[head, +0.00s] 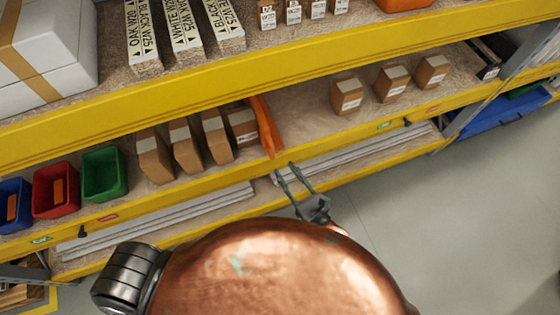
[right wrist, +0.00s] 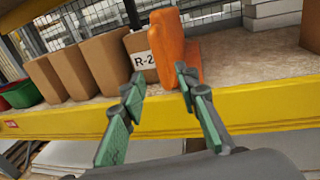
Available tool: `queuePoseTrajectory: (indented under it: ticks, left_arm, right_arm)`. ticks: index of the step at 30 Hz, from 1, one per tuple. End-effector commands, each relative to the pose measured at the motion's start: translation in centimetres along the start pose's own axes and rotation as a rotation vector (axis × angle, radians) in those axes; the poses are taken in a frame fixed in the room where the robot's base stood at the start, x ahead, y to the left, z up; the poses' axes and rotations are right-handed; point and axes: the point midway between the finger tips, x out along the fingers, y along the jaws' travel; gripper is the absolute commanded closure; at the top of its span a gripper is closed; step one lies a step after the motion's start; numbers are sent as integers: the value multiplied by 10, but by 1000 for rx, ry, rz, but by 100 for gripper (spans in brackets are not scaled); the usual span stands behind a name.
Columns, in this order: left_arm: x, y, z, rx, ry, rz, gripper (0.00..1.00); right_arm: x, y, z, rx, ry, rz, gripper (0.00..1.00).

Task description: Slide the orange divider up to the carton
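The orange divider (head: 264,125) stands on the middle shelf at the right end of a row of brown cartons. The nearest carton (head: 241,124) is just left of it. In the right wrist view the divider (right wrist: 177,68) overlaps the edge of this carton, labelled R-2 (right wrist: 142,58), so I cannot tell whether they touch. My right gripper (head: 285,169) is in front of the shelf edge, just short of the divider. In the right wrist view its fingers (right wrist: 160,76) are apart, with nothing held between them. My left gripper is not in view.
The yellow shelf edge (head: 345,143) runs below the divider. Several cartons fill the shelf to the left, beside a green bin (head: 104,174) and a red bin (head: 56,190). The shelf right of the divider is bare up to another carton (head: 346,96).

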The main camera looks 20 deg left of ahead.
Motion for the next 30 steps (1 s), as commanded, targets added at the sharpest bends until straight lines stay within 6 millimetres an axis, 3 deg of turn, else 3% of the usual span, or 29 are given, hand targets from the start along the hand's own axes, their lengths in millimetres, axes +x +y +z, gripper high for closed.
queuePoseTrajectory:
  ticks: [7,26,30]
  left_arm:
    - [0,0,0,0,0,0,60]
    - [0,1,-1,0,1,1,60]
    - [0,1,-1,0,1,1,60]
  right_arm:
    - [-23,-1,0,1,1,-2,71]
    - [-25,0,-1,2,1,0,71]
    - [-26,-14,-23,96,32,-31,71]
